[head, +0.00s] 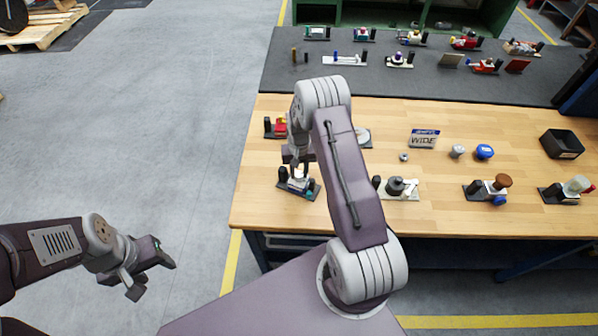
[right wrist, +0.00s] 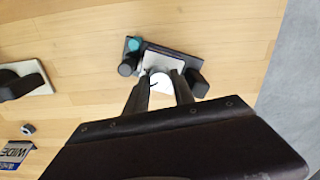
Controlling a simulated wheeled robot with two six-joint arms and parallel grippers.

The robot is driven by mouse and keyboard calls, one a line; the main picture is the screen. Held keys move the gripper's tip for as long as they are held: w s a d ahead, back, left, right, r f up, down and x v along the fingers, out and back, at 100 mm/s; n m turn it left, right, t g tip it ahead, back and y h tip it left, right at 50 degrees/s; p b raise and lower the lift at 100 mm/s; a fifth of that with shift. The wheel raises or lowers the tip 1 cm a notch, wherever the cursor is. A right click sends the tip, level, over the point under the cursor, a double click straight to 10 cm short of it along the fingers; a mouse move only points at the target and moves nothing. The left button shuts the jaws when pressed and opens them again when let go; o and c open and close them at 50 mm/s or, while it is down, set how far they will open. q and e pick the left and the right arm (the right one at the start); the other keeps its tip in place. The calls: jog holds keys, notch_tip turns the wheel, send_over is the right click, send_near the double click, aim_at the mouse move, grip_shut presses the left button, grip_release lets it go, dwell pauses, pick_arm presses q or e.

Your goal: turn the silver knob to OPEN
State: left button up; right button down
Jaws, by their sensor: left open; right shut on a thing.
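A small valve unit (head: 299,186) with a dark base sits near the table's left front edge. It also shows in the right wrist view (right wrist: 139,47), with a teal part and black posts. The silver knob (right wrist: 167,75) looks pale, with a dark mark on top, and sits between my right fingers. My right gripper (right wrist: 160,88) is shut on it from above; in the head view, my right gripper (head: 298,168) partly hides the unit. I cannot read an OPEN mark. My left gripper (head: 152,272) is open and empty over the floor, left of the table.
Other fixtures stand on the wooden table (head: 340,216): a grey-knobbed one (head: 398,188), a brown-knobbed one (head: 489,188) and a red one (head: 276,127). A WIDE box (head: 424,139) and a black bin (head: 562,144) lie further right. More devices line the grey mat (head: 400,84) behind.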

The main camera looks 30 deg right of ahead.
aim_at(299, 175)
dwell(0.6)
jog(key=c, duration=1.1)
grip_release()
jog(key=shift+o, duration=0.2)
jog(key=shift+r, duration=0.3)
notch_tip(299, 175, up, 8)
jog(key=b, duration=0.2)
jog(key=shift+b, duration=0.4)
jog(key=shift+r, duration=0.3)
